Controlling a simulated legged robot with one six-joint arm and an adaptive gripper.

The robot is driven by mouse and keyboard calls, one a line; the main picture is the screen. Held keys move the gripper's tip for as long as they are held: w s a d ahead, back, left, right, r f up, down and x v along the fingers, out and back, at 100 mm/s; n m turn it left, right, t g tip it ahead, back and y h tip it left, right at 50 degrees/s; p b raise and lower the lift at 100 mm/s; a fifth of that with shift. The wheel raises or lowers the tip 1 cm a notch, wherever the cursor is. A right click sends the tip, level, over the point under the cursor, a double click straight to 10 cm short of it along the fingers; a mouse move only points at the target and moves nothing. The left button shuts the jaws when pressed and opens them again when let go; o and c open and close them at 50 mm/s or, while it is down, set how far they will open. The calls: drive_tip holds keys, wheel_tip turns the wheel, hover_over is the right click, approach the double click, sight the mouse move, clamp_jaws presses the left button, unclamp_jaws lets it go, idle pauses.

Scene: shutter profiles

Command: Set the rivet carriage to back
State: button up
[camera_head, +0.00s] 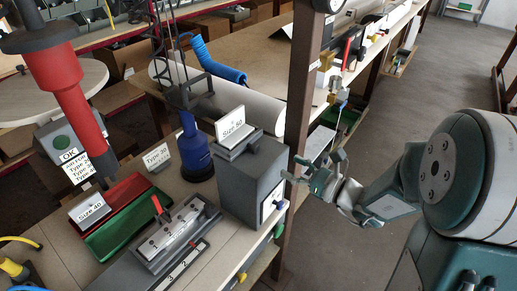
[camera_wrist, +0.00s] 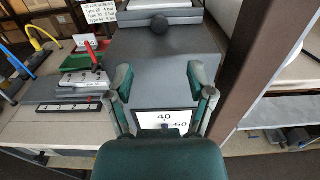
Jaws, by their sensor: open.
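No part is clearly labelled as the rivet carriage. A grey metal fixture with a red lever (camera_head: 161,209) lies on the bench, with a number strip (camera_head: 180,268) along its front. The same red lever shows at the left in the wrist view (camera_wrist: 91,54). A grey box (camera_head: 250,185) stands to its right, topped by a "Size 60" sign (camera_head: 230,127). Its front has a "40 -60" label (camera_wrist: 165,119) with a small dark knob. My gripper (camera_head: 314,168) is open and empty, right of the box. In the wrist view its fingers (camera_wrist: 164,85) spread before the box front.
A wooden post (camera_head: 300,95) rises close behind my gripper. A blue cylinder tool (camera_head: 194,150) stands left of the box. Red and green trays (camera_head: 113,222) and a hanging red tool (camera_head: 65,90) are at left.

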sight(258, 149)
drive_tip(key=x, duration=1)
drive_tip(key=shift+w+a, duration=0.1)
clamp_jaws()
